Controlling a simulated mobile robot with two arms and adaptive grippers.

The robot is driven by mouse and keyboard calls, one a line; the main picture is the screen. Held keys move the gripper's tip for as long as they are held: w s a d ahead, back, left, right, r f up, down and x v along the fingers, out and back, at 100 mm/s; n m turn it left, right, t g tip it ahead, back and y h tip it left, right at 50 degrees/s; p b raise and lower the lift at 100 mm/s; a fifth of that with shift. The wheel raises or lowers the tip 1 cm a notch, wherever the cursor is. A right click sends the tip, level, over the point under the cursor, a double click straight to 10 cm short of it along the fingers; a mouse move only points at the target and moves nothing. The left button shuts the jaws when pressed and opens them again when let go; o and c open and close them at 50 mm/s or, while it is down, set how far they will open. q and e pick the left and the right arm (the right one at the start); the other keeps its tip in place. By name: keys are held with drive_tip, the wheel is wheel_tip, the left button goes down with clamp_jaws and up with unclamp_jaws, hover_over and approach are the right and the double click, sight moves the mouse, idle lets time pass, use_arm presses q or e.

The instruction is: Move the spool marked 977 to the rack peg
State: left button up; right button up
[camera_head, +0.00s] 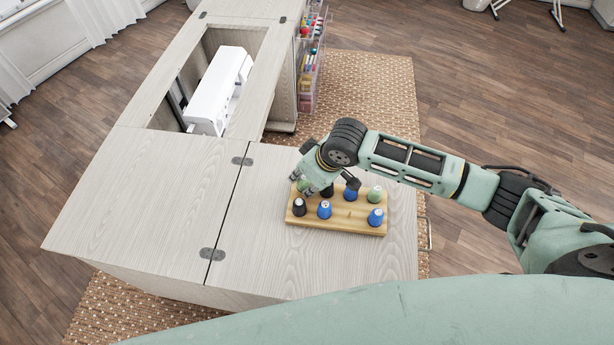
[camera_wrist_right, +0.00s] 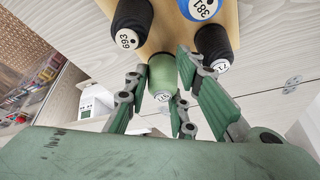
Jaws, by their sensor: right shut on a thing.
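The wooden spool rack (camera_head: 345,226) lies on the cabinet top with blue, black and green spools on it. My right gripper (camera_head: 306,187) is at the rack's back left corner, shut on a green spool (camera_wrist_right: 161,75). That spool also shows between the fingers in the head view (camera_head: 303,185); its end label is too small to read surely. I cannot tell whether it is still on a peg. The front row holds a black spool (camera_head: 299,207), a blue spool (camera_head: 324,210) and, after a bare gap, another blue spool (camera_head: 375,217). My left gripper is out of view.
Close to my right fingers in the wrist view are a black spool (camera_wrist_right: 130,28), a blue spool marked 381 (camera_wrist_right: 203,6) and another black spool (camera_wrist_right: 213,45). A white sewing machine (camera_head: 218,90) sits in the cabinet opening. The left cabinet top (camera_head: 150,190) is clear.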

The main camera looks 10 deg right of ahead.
drive_tip(key=o, duration=1)
drive_tip(key=v, duration=1.2)
drive_tip(key=shift+f, duration=0.1)
